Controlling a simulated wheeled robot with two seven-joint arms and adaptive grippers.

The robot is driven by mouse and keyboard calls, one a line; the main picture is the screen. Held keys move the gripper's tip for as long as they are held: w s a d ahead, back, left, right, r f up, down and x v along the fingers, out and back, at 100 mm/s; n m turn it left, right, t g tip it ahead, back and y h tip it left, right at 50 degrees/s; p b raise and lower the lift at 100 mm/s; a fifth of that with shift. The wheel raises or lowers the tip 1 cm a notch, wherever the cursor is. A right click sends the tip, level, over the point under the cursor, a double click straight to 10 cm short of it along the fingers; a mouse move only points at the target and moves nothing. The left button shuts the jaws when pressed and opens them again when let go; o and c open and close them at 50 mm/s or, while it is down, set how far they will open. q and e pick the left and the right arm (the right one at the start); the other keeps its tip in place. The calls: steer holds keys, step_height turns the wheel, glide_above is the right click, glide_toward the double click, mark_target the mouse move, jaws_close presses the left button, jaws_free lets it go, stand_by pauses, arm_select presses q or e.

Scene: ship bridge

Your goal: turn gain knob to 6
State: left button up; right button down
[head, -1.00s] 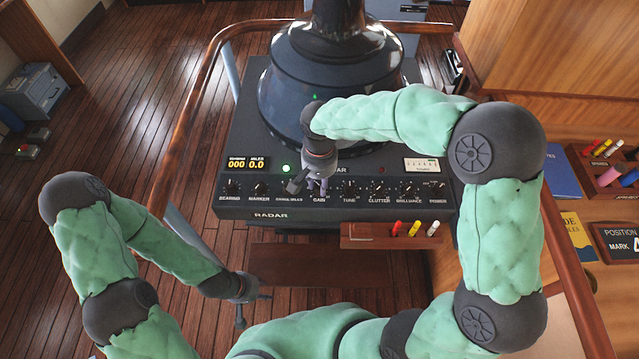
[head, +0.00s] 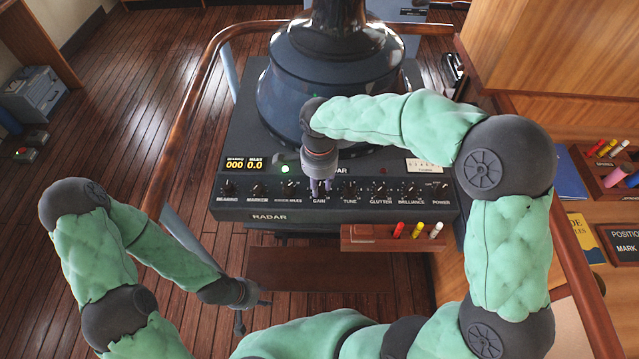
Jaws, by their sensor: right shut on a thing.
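The radar console (head: 240,200) stands in the middle of the head view with a row of labelled black knobs along its front. My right gripper (head: 319,187) reaches down from above and is shut on the gain knob (head: 318,190), just above the GAIN label. The fingers cover most of this knob, so its pointer and setting cannot be read. The range/miles knob (head: 289,187) is to its left and the tune knob (head: 349,188) to its right. My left gripper (head: 250,306) hangs low in front of the console, away from it; its jaw state is unclear.
A small wooden ledge (head: 362,238) with red, yellow and white markers juts out below the console's right part. A wooden rail (head: 180,130) curves around the console. A display (head: 246,164) and a lit green lamp (head: 284,169) sit above the knobs.

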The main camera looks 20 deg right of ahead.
mark_target(319, 186)
steer(key=shift+m, duration=1.3)
steer(key=c, duration=1)
jaws_free()
step_height(319, 186, up, 12)
